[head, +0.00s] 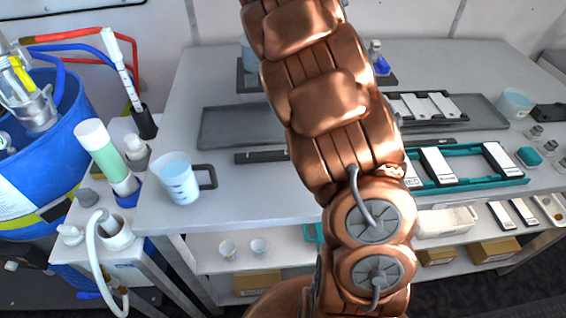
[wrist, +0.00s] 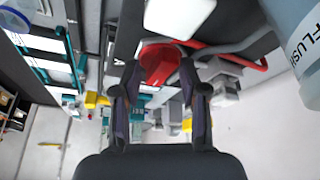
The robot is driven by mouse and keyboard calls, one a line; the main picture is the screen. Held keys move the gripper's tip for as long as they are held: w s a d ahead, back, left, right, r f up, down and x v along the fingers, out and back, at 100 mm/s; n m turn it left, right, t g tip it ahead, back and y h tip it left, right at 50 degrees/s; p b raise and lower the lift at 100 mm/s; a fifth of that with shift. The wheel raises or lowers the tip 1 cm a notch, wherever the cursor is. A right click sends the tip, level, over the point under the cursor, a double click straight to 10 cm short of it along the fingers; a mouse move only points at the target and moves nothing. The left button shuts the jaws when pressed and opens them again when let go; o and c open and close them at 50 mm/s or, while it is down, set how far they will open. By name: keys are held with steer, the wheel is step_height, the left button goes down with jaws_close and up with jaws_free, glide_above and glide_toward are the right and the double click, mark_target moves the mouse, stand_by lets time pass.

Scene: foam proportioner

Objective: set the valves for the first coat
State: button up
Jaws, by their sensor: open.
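In the wrist view my gripper (wrist: 160,74) is open, its two dark fingers apart with nothing clearly held between them. A rounded red part (wrist: 160,58) shows between and beyond the fingertips, and a red hose (wrist: 232,56) runs right from it. I cannot tell whether the red part is a valve handle or whether a finger touches it. A pale container marked "FLUSH" (wrist: 298,40) is close at the upper right. In the head view my arm covers the middle and my gripper is hidden. No valve can be made out clearly there.
In the head view a blue drum (head: 65,140) with a metal pump (head: 30,105) and red and blue hoses stands left. A measuring jug (head: 178,180) is on the bench (head: 245,200). A teal rack (head: 465,183) and a grey tray (head: 235,128) lie there too.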

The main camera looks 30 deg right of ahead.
steer(key=shift+s+r+n+t+p, duration=0.15)
steer(key=shift+n+t+p, duration=0.3)
steer(key=shift+n, duration=0.65)
steer(key=n+p, duration=0.1)
steer(key=n, duration=0.1)
steer(key=n+t+p, duration=0.1)
steer(key=n+p, duration=0.1)
steer(key=shift+s+t+y, duration=0.1)
steer(key=shift+t+y, duration=0.15)
steer(key=shift+y, duration=0.05)
steer(key=n+t+y+p, duration=0.1)
steer(key=n+p, duration=0.3)
steer(key=shift+d+r, duration=0.15)
steer(key=n+p, duration=0.3)
steer(key=shift+s+t+y, duration=0.1)
steer(key=shift+t+y, duration=0.3)
steer(key=b+v, duration=0.3)
steer(key=v, duration=0.4)
steer(key=s+a+f+n+g+b, duration=0.1)
steer(key=s+a+f, duration=0.3)
steer(key=s+a, duration=0.2)
steer(key=s+a+f+n+g+y+b, duration=0.1)
steer(key=s+a+f+b, duration=0.1)
steer(key=s+a+f, duration=0.2)
steer(key=s+a+f+n+g+y+b, duration=0.1)
steer(key=s+a+f, duration=0.3)
steer(key=s+a, duration=0.6)
steer(key=shift+s+a+n+g+b, duration=0.15)
steer(key=shift+a+n+g+b, duration=0.3)
steer(key=shift+b, duration=0.3)
